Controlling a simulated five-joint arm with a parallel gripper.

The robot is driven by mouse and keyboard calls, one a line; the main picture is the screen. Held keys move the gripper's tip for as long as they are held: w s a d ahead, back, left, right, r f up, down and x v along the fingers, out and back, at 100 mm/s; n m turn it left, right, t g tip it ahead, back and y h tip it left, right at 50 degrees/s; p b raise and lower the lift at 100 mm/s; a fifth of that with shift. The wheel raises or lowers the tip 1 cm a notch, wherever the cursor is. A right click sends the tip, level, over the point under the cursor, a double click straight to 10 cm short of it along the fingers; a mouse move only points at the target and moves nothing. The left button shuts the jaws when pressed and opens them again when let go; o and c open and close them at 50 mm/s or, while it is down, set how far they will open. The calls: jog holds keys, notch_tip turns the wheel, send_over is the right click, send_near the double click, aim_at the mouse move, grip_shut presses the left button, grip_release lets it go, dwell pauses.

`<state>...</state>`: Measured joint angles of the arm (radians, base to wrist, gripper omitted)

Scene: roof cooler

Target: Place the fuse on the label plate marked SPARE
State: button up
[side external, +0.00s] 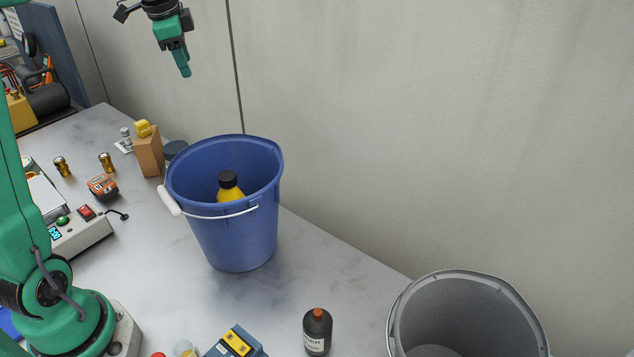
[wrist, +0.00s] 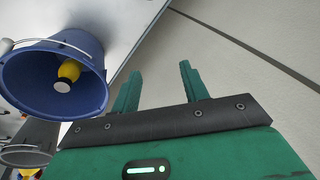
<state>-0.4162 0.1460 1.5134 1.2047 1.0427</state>
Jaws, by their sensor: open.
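My gripper (side external: 184,72) is high above the bench near the back wall, behind and above the blue bucket. In the wrist view its two green fingers (wrist: 160,74) stand apart with nothing between them. A small grey-and-white cylinder (side external: 126,136) stands at a small white plate (side external: 120,148) on the far bench; I cannot tell whether it is the fuse. Two small gold-and-dark cylinders (side external: 62,166) (side external: 106,162) stand nearby. No plate marking is readable, so I cannot pick out SPARE.
A blue bucket (side external: 236,235) holds a yellow bottle (side external: 230,194) with a dark cap. A brown block (side external: 149,156) with a yellow piece (side external: 142,128) on top stands behind it. A dark bottle (side external: 317,335) and a grey bucket (side external: 398,335) are nearer. Bench between the buckets is mostly clear.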

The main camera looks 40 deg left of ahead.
jog(key=s+d+f+n+t, duration=0.1)
jog(key=s+d+f+n, duration=0.1)
jog(key=s+d, duration=0.4)
jog(key=s+d+f+n+h, duration=0.1)
jog(key=s+d+f+n, duration=0.1)
jog(key=s+d, duration=0.4)
jog(key=s+d+f+n+t, duration=0.1)
jog(key=s+d+f+n, duration=0.1)
jog(key=s+d, duration=0.5)
jog(key=shift+s+f+n+t, duration=0.3)
jog(key=shift+s+f+n, duration=0.1)
jog(key=shift+s+f, duration=0.2)
jog(key=shift+s+d+f, duration=0.1)
jog(key=shift+s+f, duration=0.25)
jog(key=shift+s, duration=0.05)
jog(key=shift+o, duration=0.2)
